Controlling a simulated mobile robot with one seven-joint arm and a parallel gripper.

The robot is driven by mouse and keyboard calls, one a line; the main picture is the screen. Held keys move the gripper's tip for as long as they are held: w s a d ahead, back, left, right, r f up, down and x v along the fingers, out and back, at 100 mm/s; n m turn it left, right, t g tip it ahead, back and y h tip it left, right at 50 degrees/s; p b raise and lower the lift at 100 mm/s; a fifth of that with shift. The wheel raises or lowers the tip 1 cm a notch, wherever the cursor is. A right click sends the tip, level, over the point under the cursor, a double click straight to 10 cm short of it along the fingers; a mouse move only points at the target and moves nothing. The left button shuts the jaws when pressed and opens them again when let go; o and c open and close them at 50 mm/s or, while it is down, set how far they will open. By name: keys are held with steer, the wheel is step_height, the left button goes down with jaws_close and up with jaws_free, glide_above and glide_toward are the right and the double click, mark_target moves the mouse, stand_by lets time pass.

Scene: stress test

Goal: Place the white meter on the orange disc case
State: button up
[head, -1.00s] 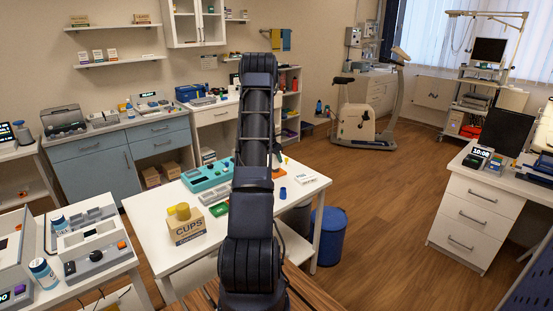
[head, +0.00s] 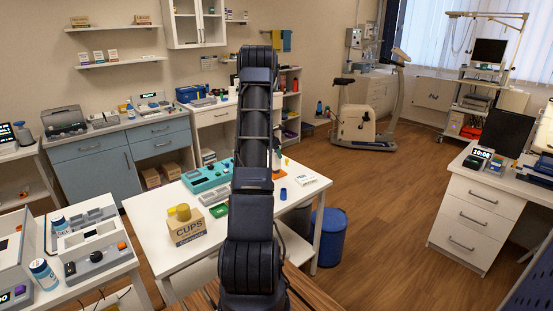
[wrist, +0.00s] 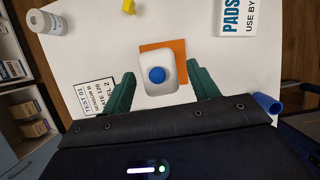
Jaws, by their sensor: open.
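The white meter (wrist: 157,89), a rounded white piece with a blue round spot, lies face up between my fingers in the wrist view. It overlaps the orange disc case (wrist: 179,48), a flat orange square whose top and right parts show around it. The lower part of the case is hidden under the meter. My gripper (wrist: 160,72) is open, with one green finger on each side of the meter and gaps between.
A white box marked PADS (wrist: 237,17), a white bottle (wrist: 48,22), a yellow piece (wrist: 129,6), a printed label card (wrist: 95,97) and a blue cup-like piece (wrist: 267,103) surround the spot on the white table (head: 152,215). A CUPS box (head: 187,228) stands at the table's left.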

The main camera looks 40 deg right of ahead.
steer(key=s+a+r+m+t, duration=0.15)
steer(key=a+r+m, duration=0.25)
steer(key=a+r, duration=1.55)
steer(key=s+a+r+m, duration=0.1)
steer(key=s+a+r, duration=0.15)
steer(key=a, duration=0.25)
steer(key=s+a+r+m+y, duration=0.1)
steer(key=s+a+r+m, duration=0.1)
steer(key=a+r, duration=0.15)
steer(key=s+a+r+m, duration=0.1)
steer(key=s+a+r, duration=0.15)
steer(key=a, duration=0.35)
steer(key=s+a+m+t+y, duration=0.3)
steer(key=s+a+m, duration=0.7)
steer(key=s+a, duration=1.2)
steer(key=shift+s+a+y, duration=0.3)
steer(key=shift+s+a, duration=0.05)
steer(key=shift+s, duration=1.9)
steer(key=shift+f, duration=0.1)
